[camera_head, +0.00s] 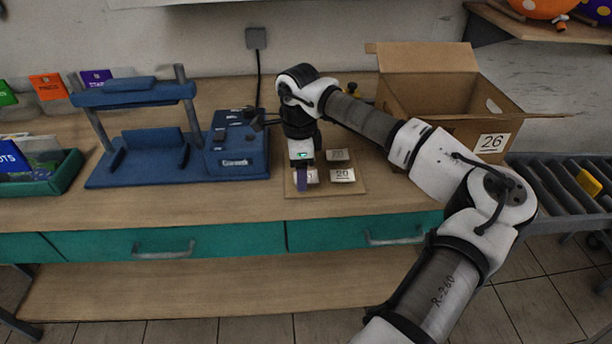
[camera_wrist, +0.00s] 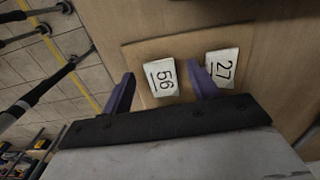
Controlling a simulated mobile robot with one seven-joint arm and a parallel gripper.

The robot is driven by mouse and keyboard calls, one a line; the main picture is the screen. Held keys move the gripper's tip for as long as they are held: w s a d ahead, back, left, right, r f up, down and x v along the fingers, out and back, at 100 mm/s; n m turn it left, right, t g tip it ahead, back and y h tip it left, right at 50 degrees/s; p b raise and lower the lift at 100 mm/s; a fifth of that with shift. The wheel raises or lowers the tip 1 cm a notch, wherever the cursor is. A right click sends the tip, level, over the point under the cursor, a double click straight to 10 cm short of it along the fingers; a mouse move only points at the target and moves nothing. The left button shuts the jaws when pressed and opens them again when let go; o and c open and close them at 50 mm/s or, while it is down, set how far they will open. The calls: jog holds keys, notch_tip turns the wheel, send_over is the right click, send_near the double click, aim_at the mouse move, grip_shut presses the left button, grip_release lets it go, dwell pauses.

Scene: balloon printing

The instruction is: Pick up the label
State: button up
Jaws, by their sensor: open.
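White labels with black numbers lie on a thin brown board (camera_head: 358,186) on the table. In the wrist view, the label marked 56 (camera_wrist: 161,79) lies between the two purple fingers of my gripper (camera_wrist: 162,74), and the label marked 27 (camera_wrist: 222,68) lies just right of the right finger. In the head view, my gripper (camera_head: 303,182) points down over the front left label (camera_head: 312,177), partly hiding it. Another label (camera_head: 342,175) lies to its right and one (camera_head: 337,155) behind. My gripper is open and empty; I cannot tell whether its fingers touch the board.
A blue machine (camera_head: 236,155) with a blue frame (camera_head: 135,95) stands left of the board. An open cardboard box (camera_head: 440,125) marked 26 stands at the back right. A green tray (camera_head: 58,180) is at far left, a roller conveyor (camera_head: 560,190) at right. The table front is clear.

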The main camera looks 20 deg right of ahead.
jog(key=shift+f+b, duration=0.25)
jog(key=shift+b, duration=0.1)
dwell(0.3)
jog(key=c, duration=1.1)
